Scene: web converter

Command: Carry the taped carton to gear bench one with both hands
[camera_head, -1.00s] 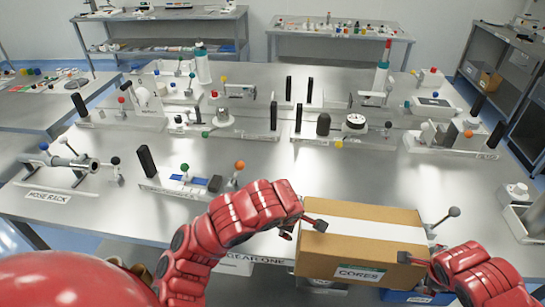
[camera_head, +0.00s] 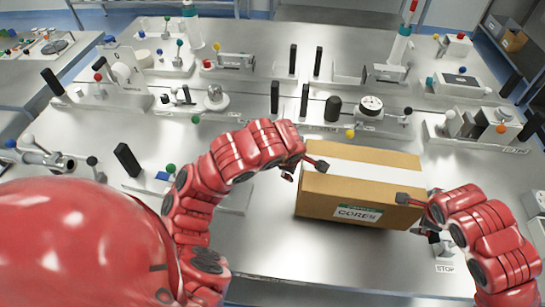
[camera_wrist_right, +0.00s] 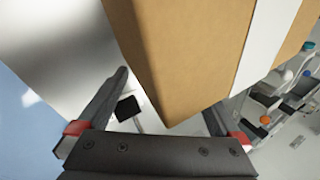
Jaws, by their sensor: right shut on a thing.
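The taped carton (camera_head: 365,172) is brown with a white tape strip along its top and a "CORES" label on its front. It is over the near part of the metal bench (camera_head: 290,255); I cannot tell whether its bottom touches. My left gripper (camera_head: 304,170) grips the carton's left end, one dark finger on top and the other beside the end. My right gripper (camera_head: 418,212) is shut on the carton's right end, with one finger at the front top edge. In the right wrist view, the carton (camera_wrist_right: 185,50) sits between the spread fingers (camera_wrist_right: 170,105).
Fixtures with black posts and coloured knobs fill the bench behind the carton, including a dial gauge (camera_head: 371,104). The bench front, left of the carton, is bare.

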